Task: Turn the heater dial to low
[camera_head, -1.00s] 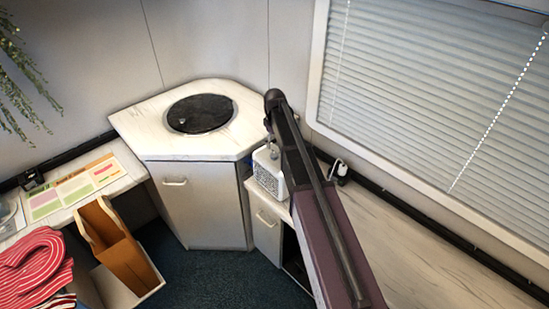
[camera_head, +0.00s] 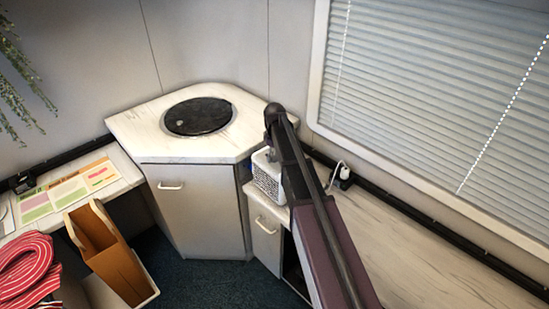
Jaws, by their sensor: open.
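The heater (camera_head: 267,178) is a small white box with a perforated front, standing on the low counter just right of the corner cabinet. My arm crosses in front of its right side and hides part of it. My gripper (camera_head: 272,153) shows only as a small grey piece at the top of the heater, below the dark arm joint. Its fingers are too small and covered to make out clearly, and I cannot tell whether they touch the heater. The dial and its setting cannot be made out.
The corner cabinet (camera_head: 198,205) has a marble-look top with a round black lid (camera_head: 198,116). A white plug (camera_head: 341,168) sits by the wall under the window blinds (camera_head: 430,90). The long right counter (camera_head: 425,250) is clear. A brown folder (camera_head: 108,255) and striped cloth (camera_head: 25,265) are at left.

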